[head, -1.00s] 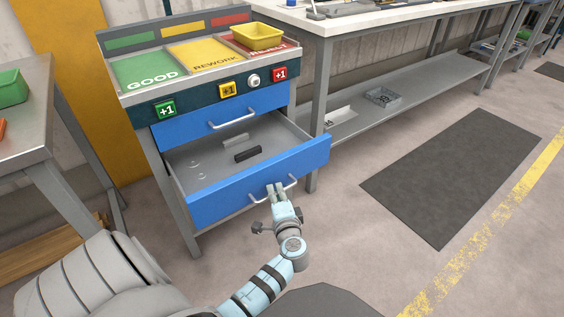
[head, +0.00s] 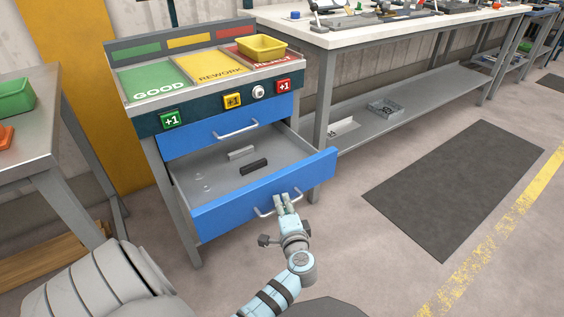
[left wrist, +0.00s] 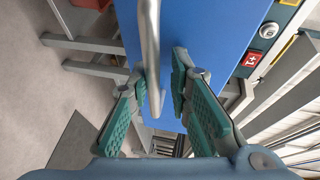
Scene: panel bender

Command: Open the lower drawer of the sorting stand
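The sorting stand (head: 146,123) has two blue drawers. The upper drawer (head: 195,139) is closed. The lower drawer (head: 232,206) stands well out, with its inside showing. Its bar handle (head: 262,212) is on the front face, partly hidden by my left gripper (head: 285,201). In the left wrist view, the handle (left wrist: 151,50) passes between the two finger pads of my left gripper (left wrist: 160,78). The fingers are apart, with a clear gap on the right side of the bar; the bar is close to the left pad. My right gripper is not in view.
A light block (head: 241,153) and a dark block (head: 254,167) lie in the lower drawer. A yellow bin (head: 263,48) stands on the reject area. A workbench (head: 400,30) is at the right and a metal table (head: 30,130) at the left. Floor before the drawer is clear.

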